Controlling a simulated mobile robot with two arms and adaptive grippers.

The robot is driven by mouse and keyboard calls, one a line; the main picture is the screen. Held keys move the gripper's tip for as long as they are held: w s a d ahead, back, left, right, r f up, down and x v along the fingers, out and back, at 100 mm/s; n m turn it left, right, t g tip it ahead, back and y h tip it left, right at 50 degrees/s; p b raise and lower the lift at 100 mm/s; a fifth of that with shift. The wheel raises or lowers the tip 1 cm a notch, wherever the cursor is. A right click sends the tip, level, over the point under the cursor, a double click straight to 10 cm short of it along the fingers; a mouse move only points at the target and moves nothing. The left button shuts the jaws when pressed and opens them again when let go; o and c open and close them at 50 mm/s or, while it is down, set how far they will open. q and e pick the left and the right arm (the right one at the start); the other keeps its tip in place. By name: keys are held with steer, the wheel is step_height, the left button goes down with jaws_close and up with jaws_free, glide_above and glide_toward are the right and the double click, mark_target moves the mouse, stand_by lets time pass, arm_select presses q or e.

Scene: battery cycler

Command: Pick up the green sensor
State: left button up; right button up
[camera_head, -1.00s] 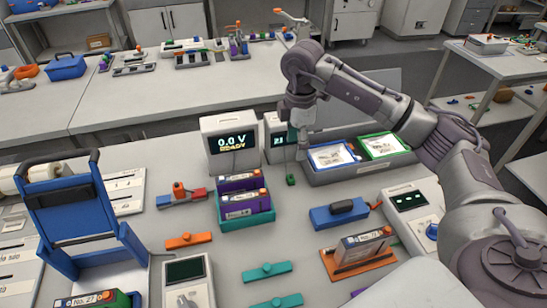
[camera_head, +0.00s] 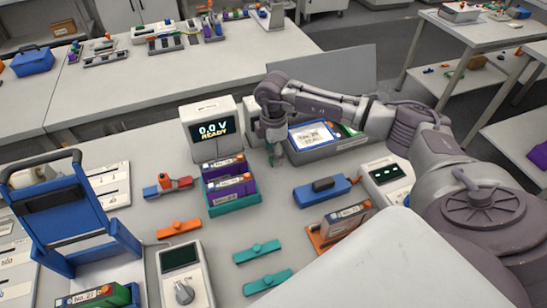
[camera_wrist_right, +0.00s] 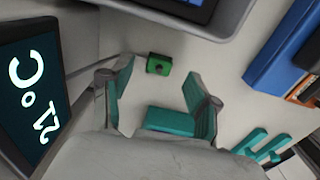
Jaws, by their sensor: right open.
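The green sensor (camera_wrist_right: 159,64), a small green block with a dark spot on top, lies on the grey bench in the wrist view. My right gripper (camera_wrist_right: 155,85) is open, its two teal-padded fingers apart. The sensor lies just beyond the fingertips, roughly between them and nearer the left finger, not gripped. In the head view my right gripper (camera_head: 277,158) points down close to the bench, in front of the display units; the sensor is hard to make out there. My left gripper is not in view.
A temperature display (camera_wrist_right: 33,95) stands close to the gripper. A teal tray (camera_head: 235,206) with purple batteries is to its left, a blue device (camera_head: 321,191) to its front right, and a grey bin (camera_head: 345,149) with a blue-rimmed tray to its right. Teal clamps (camera_head: 257,250) lie nearer.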

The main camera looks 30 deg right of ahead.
steer(key=shift+w+f, duration=0.1)
steer(key=shift+f, duration=1.05)
jaws_close()
steer(key=shift+r, duration=0.1)
steer(key=shift+r+b, duration=0.3)
steer(key=shift+r, duration=0.25)
step_height(320, 180, up, 2)
steer(key=shift+r+b, duration=0.25)
steer(key=shift+b, duration=0.25)
steer(key=s+d+r+b, duration=0.3)
steer(key=s+d+r, duration=0.3)
steer(key=s, duration=0.4)
steer(key=shift+r, duration=0.65)
